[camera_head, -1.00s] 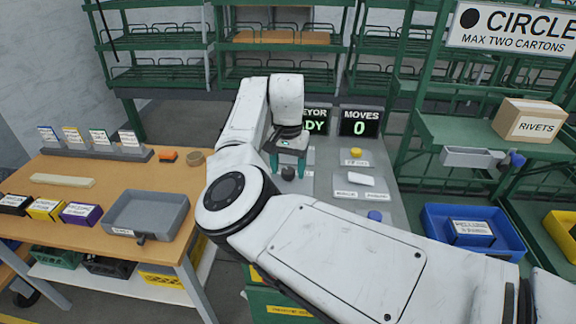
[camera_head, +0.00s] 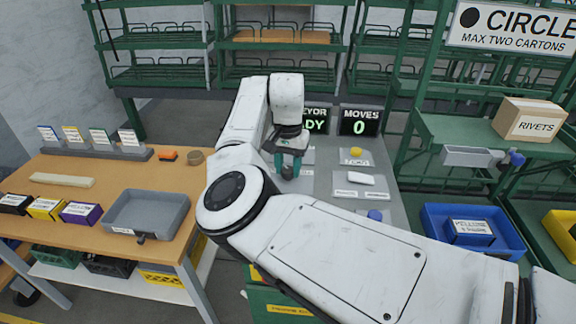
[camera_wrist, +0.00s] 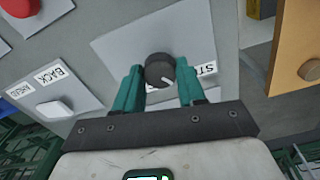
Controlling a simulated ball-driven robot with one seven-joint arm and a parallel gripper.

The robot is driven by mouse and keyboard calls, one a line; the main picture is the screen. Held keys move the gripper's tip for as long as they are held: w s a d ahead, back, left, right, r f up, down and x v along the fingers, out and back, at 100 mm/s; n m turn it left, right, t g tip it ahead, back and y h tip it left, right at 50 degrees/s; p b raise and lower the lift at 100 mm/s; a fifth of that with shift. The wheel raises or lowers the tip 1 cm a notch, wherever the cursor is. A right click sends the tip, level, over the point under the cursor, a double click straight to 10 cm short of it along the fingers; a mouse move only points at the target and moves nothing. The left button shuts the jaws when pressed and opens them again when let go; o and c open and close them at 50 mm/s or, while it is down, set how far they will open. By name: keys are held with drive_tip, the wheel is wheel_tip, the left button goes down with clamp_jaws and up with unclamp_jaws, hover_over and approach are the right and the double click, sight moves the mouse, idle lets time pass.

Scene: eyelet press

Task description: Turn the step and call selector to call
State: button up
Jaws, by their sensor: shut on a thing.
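The step and call selector is a round dark knob (camera_wrist: 158,68) on a light plate (camera_wrist: 115,48) of the grey panel. Its white pointer mark points down and right in the wrist view, toward a partly covered label starting "ST" (camera_wrist: 207,69). My gripper (camera_wrist: 159,72) is shut on the knob, with one teal finger on each side. In the head view my gripper (camera_head: 288,170) is over the panel's left part, and the knob is mostly hidden between the fingers. Any call label is hidden or out of view.
A white switch (camera_wrist: 55,107) with a "BACK" label and a red button (camera_wrist: 18,6) lie nearby on the panel. In the head view, yellow (camera_head: 356,152) and blue (camera_head: 375,215) buttons stand right of my gripper. The display (camera_head: 359,122) reads "MOVES 0". A wooden bench (camera_head: 80,172) is at left.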

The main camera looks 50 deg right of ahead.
sight(288, 169)
drive_tip(key=shift+r+m, duration=0.1)
drive_tip(key=shift+m, duration=0.2)
drive_tip(key=m+p, duration=0.1)
drive_tip(key=m, duration=0.2)
drive_tip(key=m+p, duration=0.1)
drive_tip(key=m, duration=0.2)
drive_tip(key=shift+m, duration=0.3)
drive_tip(key=m, duration=0.6)
drive_tip(key=shift+p, duration=0.4)
drive_tip(key=shift+m, duration=0.4)
drive_tip(key=o, duration=1.1)
drive_tip(key=shift+c, duration=0.2)
wheel_tip(288, 169, up, 11)
drive_tip(key=b, duration=0.1)
drive_tip(key=shift+b, duration=0.3)
